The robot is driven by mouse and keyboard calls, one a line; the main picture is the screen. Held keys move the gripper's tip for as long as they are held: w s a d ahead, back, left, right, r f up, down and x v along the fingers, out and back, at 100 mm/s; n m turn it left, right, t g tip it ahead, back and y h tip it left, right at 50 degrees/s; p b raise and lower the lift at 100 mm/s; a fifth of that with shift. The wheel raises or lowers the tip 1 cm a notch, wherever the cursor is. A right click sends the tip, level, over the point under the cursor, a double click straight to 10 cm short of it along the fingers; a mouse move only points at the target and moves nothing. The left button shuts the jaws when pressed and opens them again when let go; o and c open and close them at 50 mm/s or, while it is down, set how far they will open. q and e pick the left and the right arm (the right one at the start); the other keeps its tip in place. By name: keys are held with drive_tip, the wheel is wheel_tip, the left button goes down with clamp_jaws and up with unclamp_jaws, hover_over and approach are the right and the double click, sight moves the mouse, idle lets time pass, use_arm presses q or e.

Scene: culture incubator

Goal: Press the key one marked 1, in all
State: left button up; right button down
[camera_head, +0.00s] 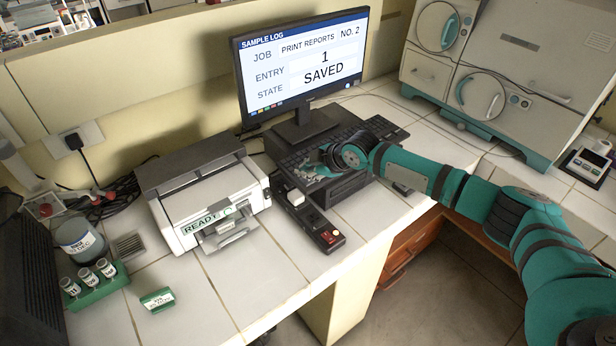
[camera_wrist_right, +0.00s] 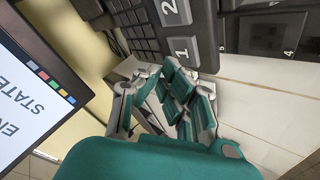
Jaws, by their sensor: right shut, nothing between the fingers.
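The key marked 1 (camera_wrist_right: 183,50) is a light grey key on a dark keypad beside the black keyboard (camera_head: 372,122), with the key marked 2 (camera_wrist_right: 173,12) next to it. My right gripper (camera_head: 318,168) is shut and empty, low over the dark keypad. In the right wrist view the same gripper's fingers (camera_wrist_right: 172,80) end close to the key marked 1; I cannot tell whether they touch it. The monitor (camera_head: 305,70) reads "PRINT REPORTS NO. 2", entry "1", state "SAVED". My left gripper is not in view.
A white printer (camera_head: 205,195) reading "READY" stands left of the keypad. A narrow switch box (camera_head: 310,218) with a red switch lies between them. A green rack of vials (camera_head: 95,285) and a small green block (camera_head: 157,299) are at the left. An incubator (camera_head: 490,75) stands back right.

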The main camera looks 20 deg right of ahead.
sight(306, 181)
wheel_tip(306, 181, up, 5)
drive_tip(key=p, duration=0.4)
idle(0.3)
drive_tip(key=shift+f, duration=0.1)
idle(0.5)
